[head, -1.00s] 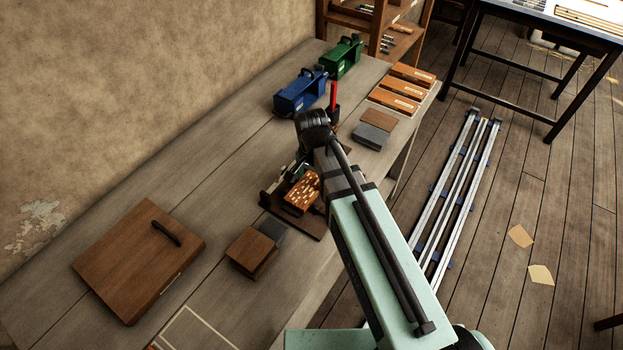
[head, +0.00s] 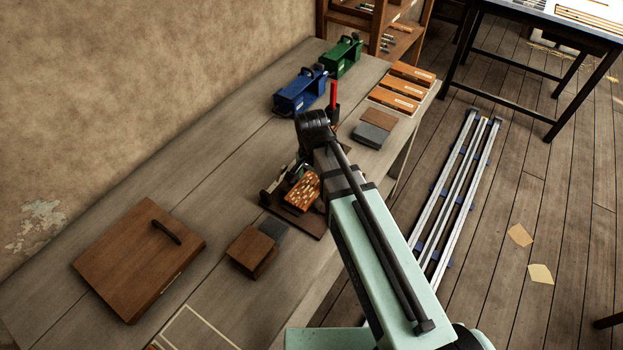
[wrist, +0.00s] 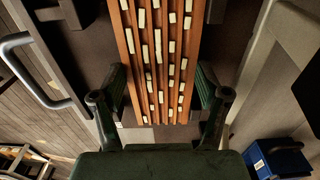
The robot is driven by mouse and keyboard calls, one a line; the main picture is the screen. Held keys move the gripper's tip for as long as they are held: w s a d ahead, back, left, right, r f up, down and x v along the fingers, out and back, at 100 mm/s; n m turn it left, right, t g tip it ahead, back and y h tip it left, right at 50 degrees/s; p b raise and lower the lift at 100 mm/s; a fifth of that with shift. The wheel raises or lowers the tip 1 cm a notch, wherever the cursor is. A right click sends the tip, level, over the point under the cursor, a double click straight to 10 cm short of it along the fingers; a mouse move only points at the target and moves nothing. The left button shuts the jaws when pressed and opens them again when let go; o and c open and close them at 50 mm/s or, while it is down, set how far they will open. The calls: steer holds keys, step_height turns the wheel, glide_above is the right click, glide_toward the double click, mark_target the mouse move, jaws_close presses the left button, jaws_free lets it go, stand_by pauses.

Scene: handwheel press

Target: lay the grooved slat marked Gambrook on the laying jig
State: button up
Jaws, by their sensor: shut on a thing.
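A grooved orange-brown slat with short pale pieces in its grooves shows in the wrist view (wrist: 158,55), between my gripper's (wrist: 162,100) two dark green fingers. My gripper is shut on it. In the head view the slat (head: 303,188) is over a dark base board (head: 312,228) with metal fittings, left of my arm. I cannot tell whether it touches the board, or whether this is the laying jig. My arm hides most of my gripper and part of that fixture. No name on the held slat can be read.
Several orange labelled slats (head: 402,88) lie at the far right of the bench. Blue (head: 300,92) and green (head: 344,55) boxes stand at the back. A wooden lidded board (head: 138,258) and a brown block (head: 252,252) lie nearer. A red-handled tool (head: 333,95) stands beyond my wrist.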

steer(key=o, duration=1.2)
steer(key=shift+r+p, duration=2.6)
steer(key=shift+r, duration=0.95)
